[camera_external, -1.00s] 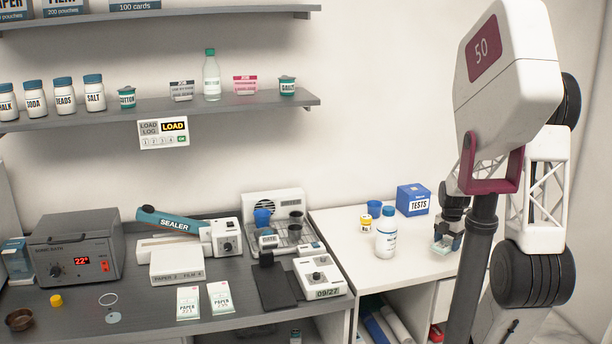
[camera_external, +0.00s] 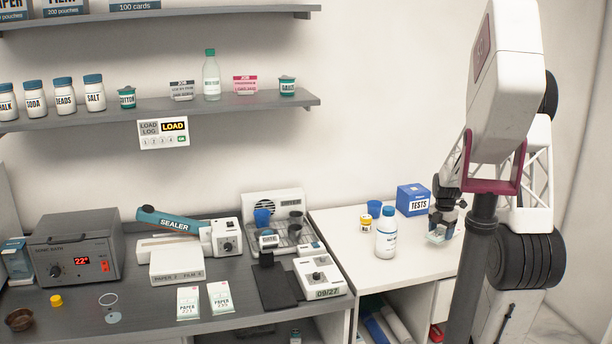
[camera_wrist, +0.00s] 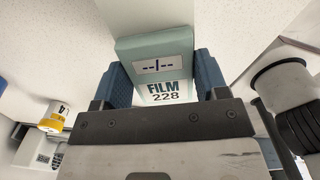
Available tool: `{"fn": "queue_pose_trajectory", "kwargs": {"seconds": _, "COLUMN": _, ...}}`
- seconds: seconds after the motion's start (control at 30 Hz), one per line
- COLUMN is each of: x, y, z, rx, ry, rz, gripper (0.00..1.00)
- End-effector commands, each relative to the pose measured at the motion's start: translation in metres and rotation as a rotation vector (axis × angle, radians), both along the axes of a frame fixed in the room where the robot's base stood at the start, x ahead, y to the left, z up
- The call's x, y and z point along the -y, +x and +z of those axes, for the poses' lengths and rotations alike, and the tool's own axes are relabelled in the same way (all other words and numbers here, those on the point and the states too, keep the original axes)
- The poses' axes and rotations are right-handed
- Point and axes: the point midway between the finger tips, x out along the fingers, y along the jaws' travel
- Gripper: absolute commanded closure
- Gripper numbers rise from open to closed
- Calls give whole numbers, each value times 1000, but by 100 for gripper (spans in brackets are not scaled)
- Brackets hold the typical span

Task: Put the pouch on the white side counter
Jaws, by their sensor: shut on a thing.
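The pouch (camera_wrist: 153,45) is pale green and white and reads "FILM 228" in the wrist view. My gripper (camera_wrist: 163,76) is shut on it, with one blue finger at each side. In the external view my gripper (camera_external: 443,216) is over the right part of the white side counter (camera_external: 412,268), with the pouch (camera_external: 438,236) below its fingers. Whether the pouch touches the counter I cannot tell. Part of the counter's right side is hidden behind my arm.
A white bottle with a blue cap (camera_external: 386,238), a small yellow-labelled jar (camera_external: 366,222) and a blue TESTS box (camera_external: 413,200) stand on the white counter, left of my gripper. Two paper pouches (camera_external: 204,299) lie on the grey bench. The white counter's front is clear.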

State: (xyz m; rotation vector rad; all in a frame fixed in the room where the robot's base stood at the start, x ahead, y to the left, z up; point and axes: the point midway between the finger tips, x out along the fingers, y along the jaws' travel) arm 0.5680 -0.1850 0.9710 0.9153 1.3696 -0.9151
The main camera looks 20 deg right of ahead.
Motion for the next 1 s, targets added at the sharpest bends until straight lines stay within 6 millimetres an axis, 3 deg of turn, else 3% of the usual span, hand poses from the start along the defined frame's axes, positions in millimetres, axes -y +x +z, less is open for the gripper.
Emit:
{"fn": "queue_pose_trajectory", "kwargs": {"seconds": 0.5, "x": 20, "y": 62, "z": -6, "rx": 0, "ry": 0, "rz": 0, "gripper": 56}}
{"fn": "queue_pose_trajectory", "kwargs": {"seconds": 1.0, "x": 22, "y": 67, "z": -8, "rx": 0, "ry": 0, "rz": 0, "gripper": 56}}
